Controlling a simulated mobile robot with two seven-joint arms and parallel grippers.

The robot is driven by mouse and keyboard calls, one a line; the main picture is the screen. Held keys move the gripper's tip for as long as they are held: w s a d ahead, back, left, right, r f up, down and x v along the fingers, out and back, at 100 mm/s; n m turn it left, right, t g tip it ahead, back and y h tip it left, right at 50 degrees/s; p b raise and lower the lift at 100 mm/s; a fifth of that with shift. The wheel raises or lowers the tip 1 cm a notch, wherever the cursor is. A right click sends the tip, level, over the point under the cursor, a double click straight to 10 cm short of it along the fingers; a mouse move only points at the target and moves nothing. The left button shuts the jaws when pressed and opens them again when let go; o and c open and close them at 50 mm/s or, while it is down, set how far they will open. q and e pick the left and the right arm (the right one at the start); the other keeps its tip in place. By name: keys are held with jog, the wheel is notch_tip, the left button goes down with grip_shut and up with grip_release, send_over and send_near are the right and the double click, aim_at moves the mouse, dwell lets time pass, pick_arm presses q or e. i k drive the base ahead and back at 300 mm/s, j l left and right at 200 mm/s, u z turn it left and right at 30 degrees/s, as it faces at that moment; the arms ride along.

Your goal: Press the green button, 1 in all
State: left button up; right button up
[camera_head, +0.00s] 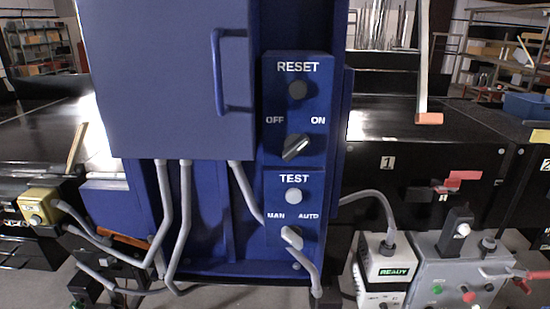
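A small green button (438,290) sits on the sloping face of a grey control box (425,268) at the lower right. A red button (468,294) is to its right on the same face. A black switch or lever with a white knob (461,231) stands on top of the box. I cannot make out either of my grippers in this view. Nothing visibly touches the green button.
A blue cabinet (170,80) with RESET and TEST controls (293,195) fills the middle. Grey conduits (165,215) run below the cabinet. A red-handled lever (520,275) juts out at the right.

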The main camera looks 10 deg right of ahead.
aim_at(438, 290)
jog(key=z, duration=1.85)
